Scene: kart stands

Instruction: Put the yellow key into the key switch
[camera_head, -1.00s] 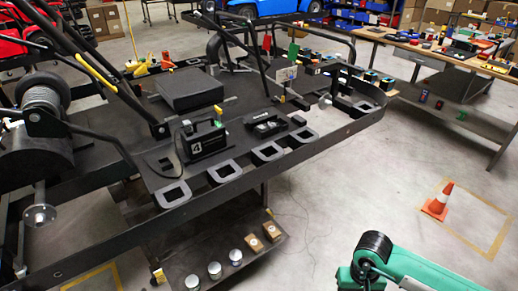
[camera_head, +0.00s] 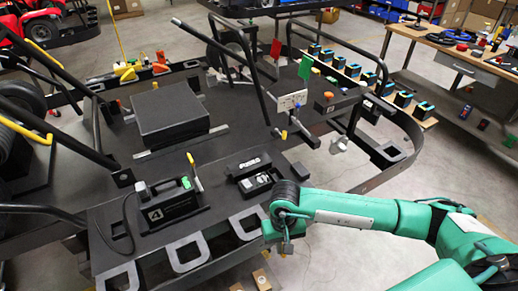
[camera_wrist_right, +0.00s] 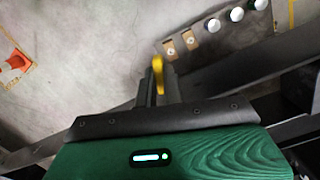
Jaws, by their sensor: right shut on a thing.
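In the right wrist view the yellow key (camera_wrist_right: 158,68) stands upright between the fingertips of my right gripper (camera_wrist_right: 157,88), which is shut on it. In the head view my right gripper (camera_head: 287,246) points down by the kart's front edge, largely hidden by its own wrist; the key cannot be made out there. I cannot tell for certain which fitting is the key switch. A black box marked 4 (camera_head: 168,207) with a green button and yellow lever, and a low black unit (camera_head: 250,172), are left of the gripper. My left gripper is not in view.
The black kart frame (camera_head: 215,252) has a raised rim with rectangular openings. A white plate (camera_head: 291,101) on a post and an orange button (camera_head: 328,96) lie farther back. Metal cans (camera_wrist_right: 237,14) and small brown boxes (camera_wrist_right: 190,40) are below. A workbench (camera_head: 470,65) stands at right.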

